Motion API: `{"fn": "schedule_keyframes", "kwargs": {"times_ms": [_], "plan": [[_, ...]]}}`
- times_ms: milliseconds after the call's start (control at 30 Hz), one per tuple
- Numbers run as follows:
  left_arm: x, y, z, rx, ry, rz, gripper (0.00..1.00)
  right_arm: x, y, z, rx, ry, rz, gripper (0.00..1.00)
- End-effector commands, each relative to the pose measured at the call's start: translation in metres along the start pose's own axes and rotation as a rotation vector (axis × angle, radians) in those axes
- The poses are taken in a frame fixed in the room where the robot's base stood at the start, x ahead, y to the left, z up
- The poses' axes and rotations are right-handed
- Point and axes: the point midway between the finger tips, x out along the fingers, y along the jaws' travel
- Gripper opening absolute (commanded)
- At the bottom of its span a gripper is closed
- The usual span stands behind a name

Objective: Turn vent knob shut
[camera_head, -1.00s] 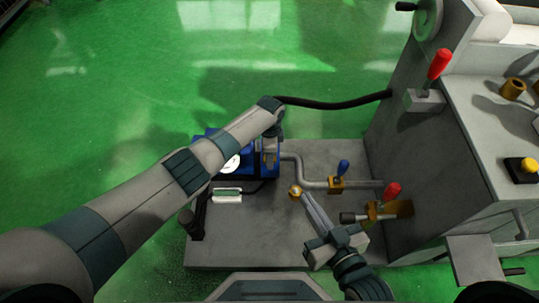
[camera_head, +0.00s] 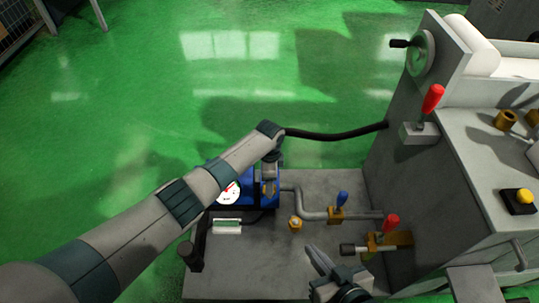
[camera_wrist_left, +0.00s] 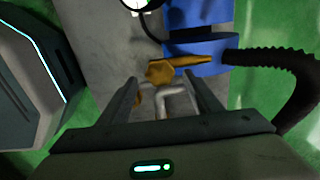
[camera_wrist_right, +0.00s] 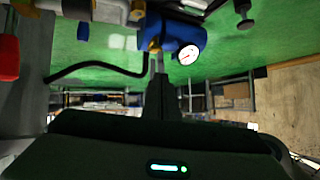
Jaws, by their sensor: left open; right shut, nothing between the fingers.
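A small brass fitting with a pale round top (camera_head: 295,223), which looks like the vent knob, stands on the grey base plate. My right gripper (camera_head: 315,252) is shut and empty, below and right of this fitting and apart from it. Its closed fingers also show in the right wrist view (camera_wrist_right: 158,85). My left gripper (camera_wrist_left: 163,90) is open. In the left wrist view, a brass piece with a tapered arm (camera_wrist_left: 172,70) lies just beyond its fingertips, near the blue unit (camera_wrist_left: 200,50). In the head view my left arm partly hides the blue unit (camera_head: 270,198).
A grey pipe with a blue-handled valve (camera_head: 341,203) and a red-handled valve (camera_head: 390,224) runs right toward the grinder (camera_head: 425,190). A black hose (camera_head: 335,137) crosses behind. Green floor lies open beyond.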

Motion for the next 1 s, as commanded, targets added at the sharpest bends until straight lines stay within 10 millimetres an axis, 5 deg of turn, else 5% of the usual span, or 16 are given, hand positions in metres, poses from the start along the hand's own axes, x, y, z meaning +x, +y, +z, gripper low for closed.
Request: {"fn": "schedule_keyframes", "kwargs": {"times_ms": [300,600,1000], "plan": [[-0.051,-0.001,0.000,0.001,0.000,-0.002,0.58,-0.017,0.013,0.040,0.028,-0.246,0.026,0.00],[-0.108,-0.001,0.000,0.002,0.000,-0.002,0.58,-0.025,0.027,0.052,0.016,-0.348,0.063,0.00],[-0.135,0.000,0.000,0.002,0.000,0.001,0.58,-0.028,0.033,0.059,0.012,-0.392,0.080,0.00]]}}
